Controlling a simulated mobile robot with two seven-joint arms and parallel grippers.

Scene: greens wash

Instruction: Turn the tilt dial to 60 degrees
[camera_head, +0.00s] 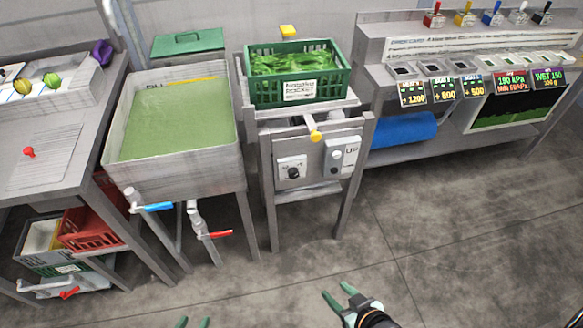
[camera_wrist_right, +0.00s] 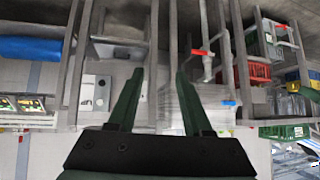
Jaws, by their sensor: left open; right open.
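The tilt dial (camera_head: 292,173) appears to be the black round knob on a white plate on the front of the grey stand; its angle is too small to read. A second white panel (camera_head: 342,156) with a lever and round buttons sits to its right. My right gripper (camera_head: 338,294) is open and empty, low over the floor in front of the stand and well apart from the dial. In the right wrist view its green fingers (camera_wrist_right: 160,74) are spread with nothing between them. My left gripper (camera_head: 193,322) shows only its open fingertips at the bottom edge.
A green crate of greens (camera_head: 340,80) sits on the stand, with a yellow-tipped handle (camera_head: 314,134) below it. A sink basin (camera_head: 225,165) with blue-handled (camera_head: 155,207) and red-handled (camera_head: 220,234) valves stands left. A console (camera_head: 450,55) stands right. The floor (camera_head: 400,240) in front is clear.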

